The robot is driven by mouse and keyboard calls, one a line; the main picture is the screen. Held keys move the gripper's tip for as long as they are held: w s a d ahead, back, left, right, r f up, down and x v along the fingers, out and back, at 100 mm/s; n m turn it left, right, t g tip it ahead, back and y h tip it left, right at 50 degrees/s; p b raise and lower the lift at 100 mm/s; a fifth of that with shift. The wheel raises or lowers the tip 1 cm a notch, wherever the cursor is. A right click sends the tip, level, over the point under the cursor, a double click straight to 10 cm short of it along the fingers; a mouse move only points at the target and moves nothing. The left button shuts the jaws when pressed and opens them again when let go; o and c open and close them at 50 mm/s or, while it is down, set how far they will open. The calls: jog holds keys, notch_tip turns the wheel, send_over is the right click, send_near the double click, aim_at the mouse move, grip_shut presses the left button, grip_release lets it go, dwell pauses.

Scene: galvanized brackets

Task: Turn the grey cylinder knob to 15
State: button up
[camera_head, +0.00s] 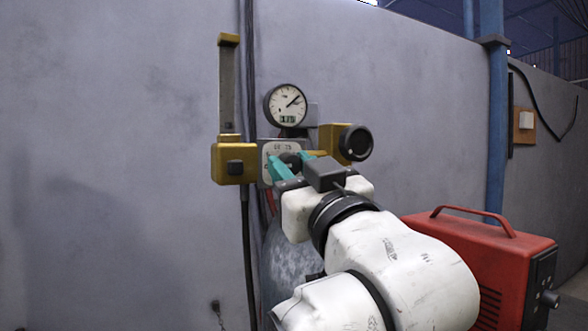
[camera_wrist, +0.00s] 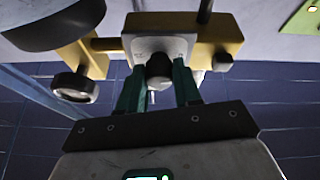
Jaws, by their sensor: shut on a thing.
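The grey cylinder knob (camera_head: 290,158) sits on a pale square dial plate (camera_head: 268,149) on the brass regulator below a round gauge (camera_head: 286,104). It looks dark in the wrist view (camera_wrist: 159,67). My gripper (camera_head: 292,164) is shut on the knob, one teal finger on each side; both fingers also show in the wrist view (camera_wrist: 158,78). The fingers and wrist hide part of the dial plate, and its marks are too small to read surely. The gauge has a needle pointing up and right and a small green readout, seemingly 175.
A black round handwheel (camera_head: 355,142) stands close right of my gripper. A brass flowmeter block (camera_head: 234,163) is at left. A grey gas cylinder (camera_head: 285,262) stands below. A red machine (camera_head: 500,255) is at right, near a blue post (camera_head: 494,120). The wall at left is bare.

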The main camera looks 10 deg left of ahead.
jog(key=c, duration=0.4)
jog(key=shift+c, duration=0.2)
jog(key=shift+m, duration=0.5)
jog(key=m+h, duration=0.1)
jog(key=m, duration=0.2)
jog(key=m+t+h+p, duration=0.1)
jog(key=m+h, duration=0.1)
jog(key=m, duration=0.1)
jog(key=shift+s+a+r+h, duration=0.1)
jog(key=shift+a+h, duration=0.1)
jog(key=shift+h, duration=0.1)
jog(key=m+h, duration=0.1)
jog(key=m, duration=0.3)
jog(key=m+h, duration=0.2)
jog(key=m, duration=0.2)
jog(key=shift+r, duration=0.1)
jog(key=m+g+h, duration=0.1)
jog(key=m, duration=0.2)
jog(key=m+g+p, duration=0.1)
jog(key=m, duration=0.3)
jog(key=shift+r+h, duration=0.15)
jog(key=shift+h, duration=0.25)
jog(key=m+g+p, duration=0.1)
jog(key=m, duration=0.2)
jog(key=shift+g, duration=0.4)
jog(key=shift+d+m+g, duration=0.1)
jog(key=shift+m+g, duration=0.2)
jog(key=shift+m, duration=0.7)
